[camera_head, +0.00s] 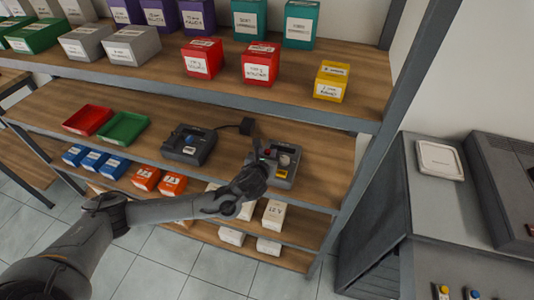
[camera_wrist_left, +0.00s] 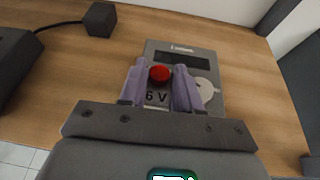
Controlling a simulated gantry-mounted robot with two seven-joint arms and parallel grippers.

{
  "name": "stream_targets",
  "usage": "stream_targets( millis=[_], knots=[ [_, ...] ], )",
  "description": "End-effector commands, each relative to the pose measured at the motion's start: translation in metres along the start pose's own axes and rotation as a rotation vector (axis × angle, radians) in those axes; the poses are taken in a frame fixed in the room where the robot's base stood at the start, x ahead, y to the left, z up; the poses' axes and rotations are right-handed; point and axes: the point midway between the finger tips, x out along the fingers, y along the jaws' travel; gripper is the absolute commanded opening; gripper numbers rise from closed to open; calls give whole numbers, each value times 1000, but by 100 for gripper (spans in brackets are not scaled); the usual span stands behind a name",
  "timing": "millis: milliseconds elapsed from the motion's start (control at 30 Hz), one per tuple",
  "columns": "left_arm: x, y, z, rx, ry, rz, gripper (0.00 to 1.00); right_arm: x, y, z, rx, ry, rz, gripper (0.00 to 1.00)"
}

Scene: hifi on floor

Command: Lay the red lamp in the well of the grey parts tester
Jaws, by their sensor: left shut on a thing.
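The grey parts tester (camera_head: 290,180) sits on the wooden middle shelf, to the right of a darker device. In the left wrist view, the tester (camera_wrist_left: 206,55) shows a dark window at its far end, a pale round disc at right and a "6 V" marking. My left gripper (camera_head: 262,163) is over the tester's left side. In the wrist view, its two purple fingers (camera_wrist_left: 160,82) are shut on the red lamp (camera_wrist_left: 160,74), whose round red top shows between the tips. The fingers hide whether the lamp touches the tester. My right gripper is not in view.
A dark device (camera_head: 188,146) is cabled to a small black block (camera_head: 246,126) behind the tester. Red (camera_head: 88,120) and green (camera_head: 123,129) trays lie farther left. The shelf above holds labelled boxes, including a yellow one (camera_head: 332,82). A grey shelf post (camera_head: 385,130) stands right; bare wood lies between.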

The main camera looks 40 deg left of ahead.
Motion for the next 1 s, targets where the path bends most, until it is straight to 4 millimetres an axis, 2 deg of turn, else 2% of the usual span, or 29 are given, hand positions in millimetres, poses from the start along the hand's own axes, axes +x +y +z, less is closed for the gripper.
stream_targets(
  millis=[1000],
  knots=[
    [2,0,-4,0,-1,0,4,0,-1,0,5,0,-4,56]
  ],
)
